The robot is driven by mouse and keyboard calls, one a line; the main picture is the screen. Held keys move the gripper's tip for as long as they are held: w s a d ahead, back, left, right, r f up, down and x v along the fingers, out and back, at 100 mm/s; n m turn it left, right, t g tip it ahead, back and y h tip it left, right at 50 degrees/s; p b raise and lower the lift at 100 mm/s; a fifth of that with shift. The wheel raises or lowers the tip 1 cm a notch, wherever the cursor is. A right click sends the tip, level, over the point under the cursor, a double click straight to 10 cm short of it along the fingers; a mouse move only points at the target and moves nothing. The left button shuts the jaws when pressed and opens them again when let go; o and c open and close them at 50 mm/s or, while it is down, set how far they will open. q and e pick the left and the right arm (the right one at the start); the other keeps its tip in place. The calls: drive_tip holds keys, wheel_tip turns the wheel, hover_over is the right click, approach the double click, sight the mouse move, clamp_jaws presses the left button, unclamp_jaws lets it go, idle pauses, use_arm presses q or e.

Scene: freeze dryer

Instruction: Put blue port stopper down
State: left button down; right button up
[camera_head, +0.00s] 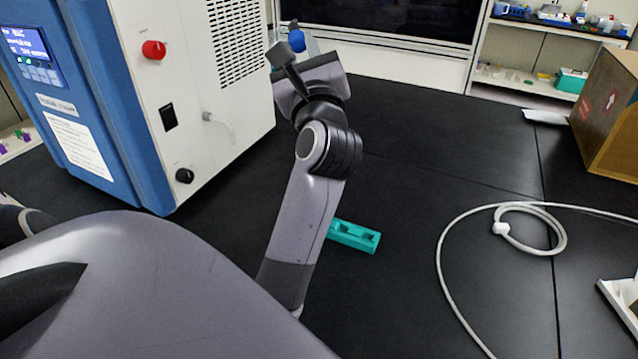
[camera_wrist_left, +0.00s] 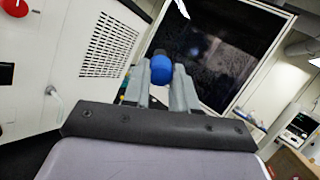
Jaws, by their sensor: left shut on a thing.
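The blue port stopper (camera_head: 297,40) shows in the head view at the tip of my left gripper (camera_head: 296,50), held up above the table's far part. In the left wrist view the stopper (camera_wrist_left: 161,69) sits between the two grey fingers of my left gripper (camera_wrist_left: 161,78), which is shut on it. The fingers hide part of it. A teal block with recesses (camera_head: 353,236) lies on the black table, partly behind my left arm. My right gripper is not in view.
The blue-and-white freeze dryer (camera_head: 225,80) stands on the left, with a short port tube (camera_head: 218,120) on its side. A white hose (camera_head: 500,228) lies coiled on the table at right. A cardboard box (camera_head: 612,115) stands far right.

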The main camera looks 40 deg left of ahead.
use_arm(q)
drive_tip(key=s+a+r+n+g, duration=0.25)
drive_tip(key=a+n+g, duration=0.35)
drive_tip(key=g, duration=0.4)
drive_tip(key=s+a+f+n+g+h+b, duration=0.3)
drive_tip(key=s+a+f+n+g+h, duration=0.2)
drive_tip(key=a+f+n+g+h, duration=0.6)
drive_tip(key=w+d+f+m+t+h+b, duration=0.2)
drive_tip(key=w+d+f+m+t+h, duration=0.3)
drive_tip(key=t, duration=0.3)
drive_tip(key=w+d+m+h+b, duration=0.2)
drive_tip(key=w+d+m, duration=0.35)
drive_tip(key=d, duration=0.75)
drive_tip(key=shift+t, duration=0.4)
drive_tip(key=f, duration=1.3)
drive_tip(key=f+b, duration=0.1)
drive_tip(key=f, duration=0.5)
drive_tip(key=shift+w+a+f, duration=0.15)
drive_tip(key=shift+w+a, duration=0.05)
drive_tip(key=shift+w, duration=0.05)
drive_tip(key=c, duration=0.9)
unclamp_jaws()
